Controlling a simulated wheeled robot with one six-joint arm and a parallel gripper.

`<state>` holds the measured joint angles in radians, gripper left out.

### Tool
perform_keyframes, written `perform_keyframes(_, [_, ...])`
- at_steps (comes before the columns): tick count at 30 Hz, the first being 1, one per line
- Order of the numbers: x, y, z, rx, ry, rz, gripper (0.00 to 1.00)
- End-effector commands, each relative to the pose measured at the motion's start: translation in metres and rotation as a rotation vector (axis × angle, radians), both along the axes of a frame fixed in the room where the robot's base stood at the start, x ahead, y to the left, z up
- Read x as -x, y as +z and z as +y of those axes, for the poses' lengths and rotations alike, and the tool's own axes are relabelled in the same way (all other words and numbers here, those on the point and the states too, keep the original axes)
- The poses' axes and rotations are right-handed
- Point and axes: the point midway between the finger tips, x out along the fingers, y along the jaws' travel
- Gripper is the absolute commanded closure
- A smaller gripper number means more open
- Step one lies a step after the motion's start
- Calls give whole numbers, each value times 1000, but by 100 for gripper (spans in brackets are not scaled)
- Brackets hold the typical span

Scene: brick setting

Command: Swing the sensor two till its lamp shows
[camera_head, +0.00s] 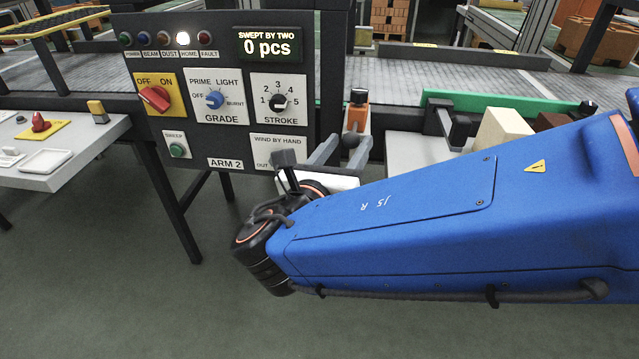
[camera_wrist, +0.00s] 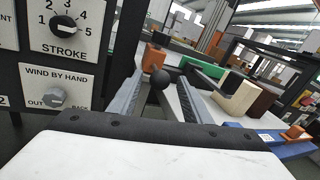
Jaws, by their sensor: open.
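A small orange unit with a black top (camera_head: 357,112) stands behind the right edge of the panel, and it also shows in the wrist view (camera_wrist: 160,39). It looks like a sensor, but I see no number or lit lamp on it. A dark ball (camera_wrist: 160,79) sits in front of it. My gripper (camera_head: 345,148) is open, its two grey fingers pointing toward the ball, which appears between their tips in the wrist view. I cannot tell whether they touch it. Another orange unit (camera_wrist: 295,132) stands at the right of the wrist view.
The ARM 2 panel (camera_head: 228,131) stands close left of my gripper, with knobs and a lit white HOME lamp (camera_head: 183,38). Its display (camera_head: 268,46) reads 0 pcs. A green rail (camera_head: 500,107), a pale block (camera_head: 503,130) and the conveyor (camera_head: 430,75) lie beyond. A white table (camera_head: 75,165) stands left.

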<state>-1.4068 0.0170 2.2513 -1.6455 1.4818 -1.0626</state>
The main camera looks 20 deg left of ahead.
Motion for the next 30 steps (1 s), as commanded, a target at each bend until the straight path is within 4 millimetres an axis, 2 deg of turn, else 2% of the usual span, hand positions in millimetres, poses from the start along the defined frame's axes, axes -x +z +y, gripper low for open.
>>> perform_keyframes(21, [106, 0, 6, 0, 3, 0, 56])
perform_keyframes(30, [140, 0, 7, 0, 2, -1, 56])
